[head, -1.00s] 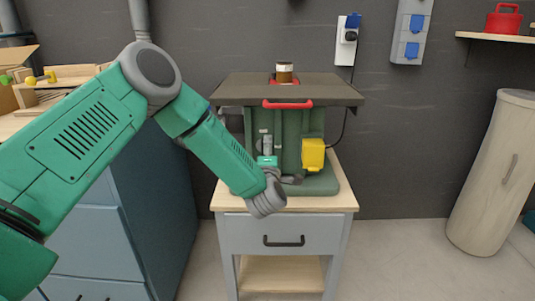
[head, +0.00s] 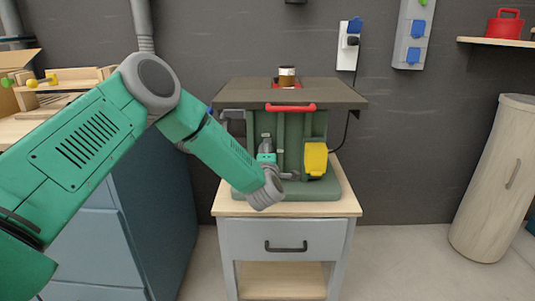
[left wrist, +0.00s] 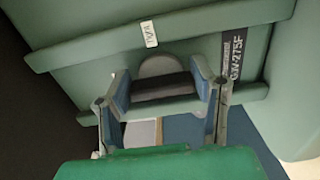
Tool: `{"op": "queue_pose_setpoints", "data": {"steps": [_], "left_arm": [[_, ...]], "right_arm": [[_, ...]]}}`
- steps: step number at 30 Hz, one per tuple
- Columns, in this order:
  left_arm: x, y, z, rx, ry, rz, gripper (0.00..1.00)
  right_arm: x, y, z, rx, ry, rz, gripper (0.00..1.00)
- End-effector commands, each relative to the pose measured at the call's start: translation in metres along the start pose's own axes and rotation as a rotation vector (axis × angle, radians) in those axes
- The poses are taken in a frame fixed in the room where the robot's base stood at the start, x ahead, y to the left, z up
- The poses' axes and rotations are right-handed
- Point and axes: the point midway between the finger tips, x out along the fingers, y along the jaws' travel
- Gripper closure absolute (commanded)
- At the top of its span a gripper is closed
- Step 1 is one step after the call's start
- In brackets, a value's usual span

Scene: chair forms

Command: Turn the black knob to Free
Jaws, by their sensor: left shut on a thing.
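The black knob (left wrist: 163,87) shows in the left wrist view, in front of a grey disc (left wrist: 160,65) on the green machine. My left gripper (left wrist: 160,84) has one finger on each side of the knob and is shut on it. A small white label (left wrist: 150,34) sits above the knob; its text is too small to read surely. In the head view the machine (head: 292,145) stands on a small cabinet, and my left gripper (head: 266,157) is up against its front, partly behind my wrist. The knob is hidden there. My right gripper is out of view.
The machine has a dark flat top (head: 235,95), a red handle (head: 290,107) and a yellow part (head: 316,158) right of my gripper. The cabinet (head: 283,238) has one drawer. A blue drawer unit (head: 160,200) stands left.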

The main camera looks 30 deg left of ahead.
Motion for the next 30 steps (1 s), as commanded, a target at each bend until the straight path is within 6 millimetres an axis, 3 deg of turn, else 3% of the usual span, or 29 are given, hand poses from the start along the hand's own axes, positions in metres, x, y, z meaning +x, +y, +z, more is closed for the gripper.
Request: {"op": "queue_pose_setpoints", "data": {"steps": [11,30], "left_arm": [[0.003,0.002,-0.006,0.142,0.017,0.002,0.78],[0.003,0.004,-0.008,0.73,0.021,0.0,0.78]], "right_arm": [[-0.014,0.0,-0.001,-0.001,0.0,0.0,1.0],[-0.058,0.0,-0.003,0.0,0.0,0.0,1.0]]}}
